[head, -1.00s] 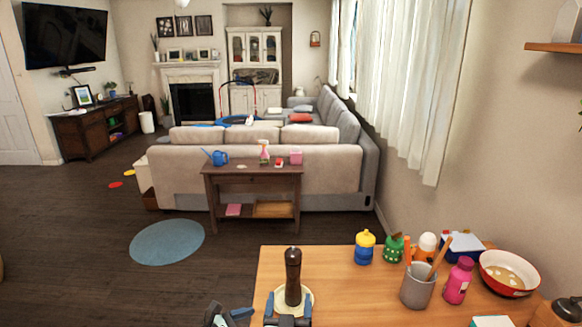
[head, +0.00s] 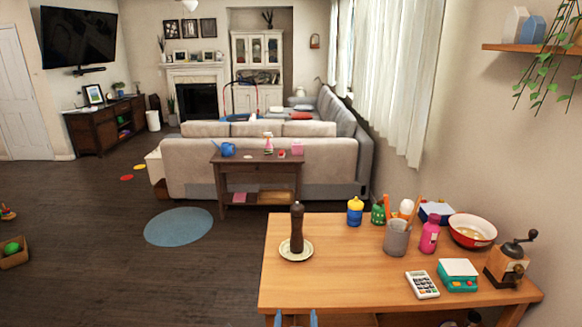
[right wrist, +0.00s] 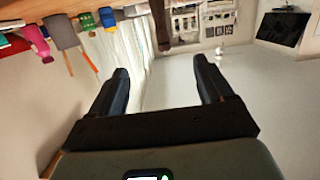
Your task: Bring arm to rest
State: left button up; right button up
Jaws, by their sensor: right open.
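My right gripper (head: 295,316) shows only as two blue fingertips at the bottom edge of the head view, in front of the table's near edge. In the right wrist view its jaws (right wrist: 160,70) are apart with nothing between them. My left gripper is not in view. A dark brown pepper mill (head: 297,228) stands upright on a pale plate (head: 287,255) on the wooden table (head: 340,275), apart from the right gripper.
The table also holds a grey utensil cup (head: 397,240), a pink bottle (head: 430,235), a red bowl (head: 473,231), a calculator (head: 422,284), a scale (head: 458,274) and a coffee grinder (head: 508,262). The floor (head: 110,255) left of the table is open.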

jog(key=d+f+g, duration=0.3)
jog(key=d+f, duration=0.1)
jog(key=f, duration=0.8)
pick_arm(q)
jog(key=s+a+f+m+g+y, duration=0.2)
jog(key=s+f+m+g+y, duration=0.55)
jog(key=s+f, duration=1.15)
pick_arm(e)
jog(key=s+d+f+g+y, duration=0.1)
jog(key=s+d+f+g, duration=0.15)
jog(key=s+f, duration=0.4)
jog(key=s+d+f+g+y, duration=0.1)
jog(key=s+d+f+g, duration=0.15)
jog(key=s+f, duration=0.4)
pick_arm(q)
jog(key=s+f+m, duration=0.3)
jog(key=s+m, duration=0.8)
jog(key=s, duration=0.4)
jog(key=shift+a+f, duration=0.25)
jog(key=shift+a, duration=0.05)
pick_arm(e)
jog(key=s+d+f+m+g+y, duration=0.1)
jog(key=s+f+g, duration=0.3)
jog(key=s, duration=0.7)
jog(key=s+d+f+m+g+y, duration=0.1)
jog(key=s+f+g, duration=0.4)
jog(key=s, duration=0.6)
jog(key=shift+d+f+m, duration=0.15)
jog(key=shift+f+m, duration=0.65)
jog(key=shift+m, duration=0.1)
